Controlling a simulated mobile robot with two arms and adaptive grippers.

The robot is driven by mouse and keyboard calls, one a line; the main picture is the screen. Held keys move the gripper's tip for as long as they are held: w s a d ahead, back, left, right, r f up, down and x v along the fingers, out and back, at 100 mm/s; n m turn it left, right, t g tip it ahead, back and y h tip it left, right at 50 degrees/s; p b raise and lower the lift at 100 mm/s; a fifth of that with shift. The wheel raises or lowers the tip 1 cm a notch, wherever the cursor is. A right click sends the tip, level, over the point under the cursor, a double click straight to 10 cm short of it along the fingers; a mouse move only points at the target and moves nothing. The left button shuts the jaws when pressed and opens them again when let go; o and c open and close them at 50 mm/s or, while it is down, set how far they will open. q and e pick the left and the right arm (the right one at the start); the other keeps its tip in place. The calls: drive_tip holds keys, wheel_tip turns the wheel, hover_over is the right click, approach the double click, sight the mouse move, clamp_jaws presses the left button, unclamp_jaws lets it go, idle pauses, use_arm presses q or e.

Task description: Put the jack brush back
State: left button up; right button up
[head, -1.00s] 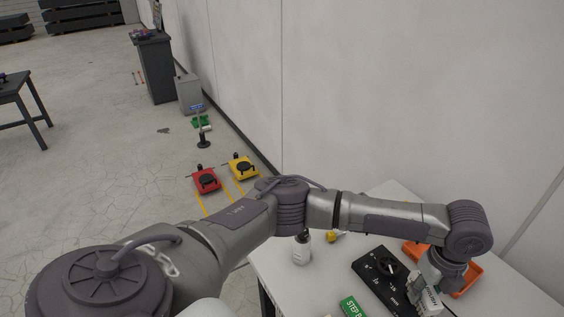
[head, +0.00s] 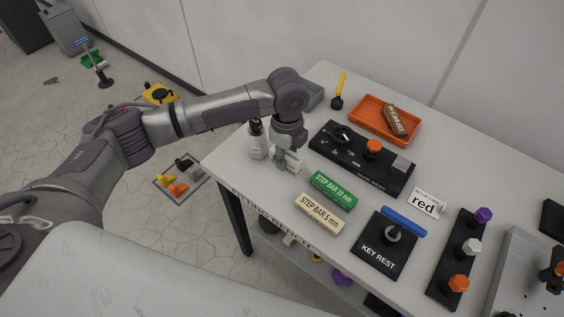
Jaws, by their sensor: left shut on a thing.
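My left gripper (head: 286,163) points down over the table's left part, just right of a white bottle (head: 257,146) with a dark top. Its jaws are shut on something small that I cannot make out. A black rest board (head: 325,150) holds a round black item, an orange knob and a grey block. My right gripper is not in view.
A green step bar (head: 333,190) and cream step bar (head: 319,213) lie near the front edge. An orange tray (head: 362,122) holds a brown bar.

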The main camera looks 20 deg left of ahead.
sight(283, 175)
use_arm(q)
drive_tip(key=shift+a+f, duration=0.4)
wheel_tip(283, 175, down, 3)
drive_tip(key=shift+f+p, duration=0.2)
drive_tip(key=shift+p, duration=0.35)
drive_tip(key=shift+f, duration=0.15)
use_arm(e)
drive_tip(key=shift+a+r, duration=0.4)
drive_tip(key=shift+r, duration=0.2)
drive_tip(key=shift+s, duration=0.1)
use_arm(q)
drive_tip(key=shift+f, duration=0.2)
drive_tip(key=o, duration=1.1)
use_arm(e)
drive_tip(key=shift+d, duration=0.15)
use_arm(q)
wheel_tip(283, 175, up, 12)
drive_tip(key=shift+r+b, duration=0.2)
drive_tip(key=shift+b, duration=0.6)
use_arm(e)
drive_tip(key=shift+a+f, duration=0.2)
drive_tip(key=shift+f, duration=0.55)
